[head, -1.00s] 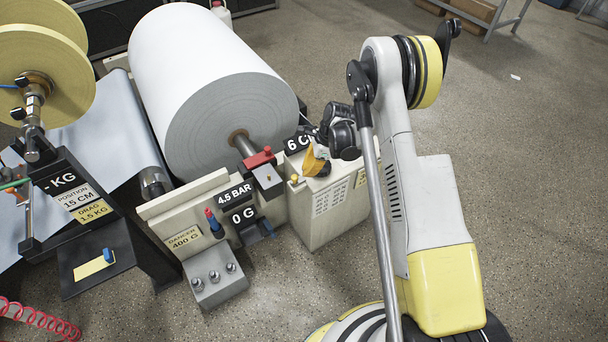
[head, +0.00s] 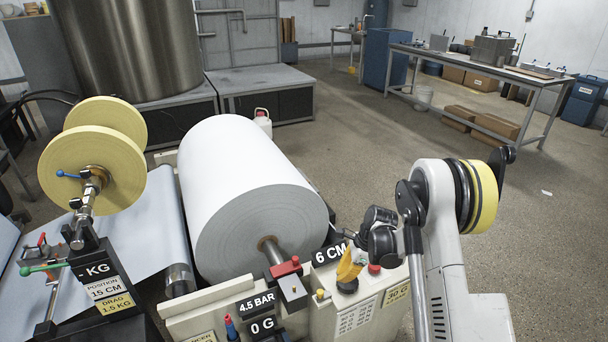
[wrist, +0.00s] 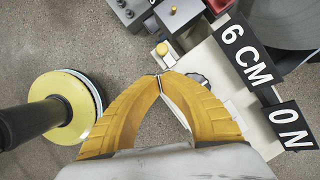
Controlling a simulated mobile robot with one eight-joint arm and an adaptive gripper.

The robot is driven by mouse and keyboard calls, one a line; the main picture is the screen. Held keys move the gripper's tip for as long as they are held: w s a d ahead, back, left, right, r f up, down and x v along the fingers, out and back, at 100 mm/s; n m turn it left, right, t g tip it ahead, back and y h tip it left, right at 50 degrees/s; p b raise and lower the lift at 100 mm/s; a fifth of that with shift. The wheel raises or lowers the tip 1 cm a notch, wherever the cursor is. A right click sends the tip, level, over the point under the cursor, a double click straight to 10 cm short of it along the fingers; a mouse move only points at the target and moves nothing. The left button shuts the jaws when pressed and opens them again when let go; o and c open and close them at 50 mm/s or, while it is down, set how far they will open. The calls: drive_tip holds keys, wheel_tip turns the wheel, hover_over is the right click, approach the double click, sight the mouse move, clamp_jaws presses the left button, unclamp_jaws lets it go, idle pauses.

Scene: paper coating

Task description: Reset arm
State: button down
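My gripper (head: 352,262) is above the right part of the pale control box (head: 362,318), just below the "6 CM" display (head: 330,254). A red button (head: 374,268) sits to the right of the fingers. My arm stays folded on the right side of the head view.
A large white paper roll (head: 225,175) stands left of the arm. Yellow tape reels (head: 75,188) are at the far left. A workbench (head: 470,66) and cardboard boxes (head: 495,126) stand at the back right.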

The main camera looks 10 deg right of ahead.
drive_tip(key=s+a+r+n+t+h, duration=0.15)
drive_tip(key=s+r+n, duration=0.35)
drive_tip(key=r, duration=0.8)
drive_tip(key=s+r+n+t+h, duration=0.15)
drive_tip(key=s+r+n, duration=0.3)
drive_tip(key=r, duration=0.85)
drive_tip(key=s+r+n+t, duration=0.1)
drive_tip(key=s+r+n, duration=0.2)
drive_tip(key=s, duration=0.6)
drive_tip(key=s+r+n+t+h, duration=0.1)
drive_tip(key=s+r+n+t, duration=0.1)
drive_tip(key=s+n, duration=0.5)
drive_tip(key=shift+s+d+r+t, duration=0.15)
drive_tip(key=shift+s+r+t, duration=0.25)
drive_tip(key=shift+s, duration=0.75)
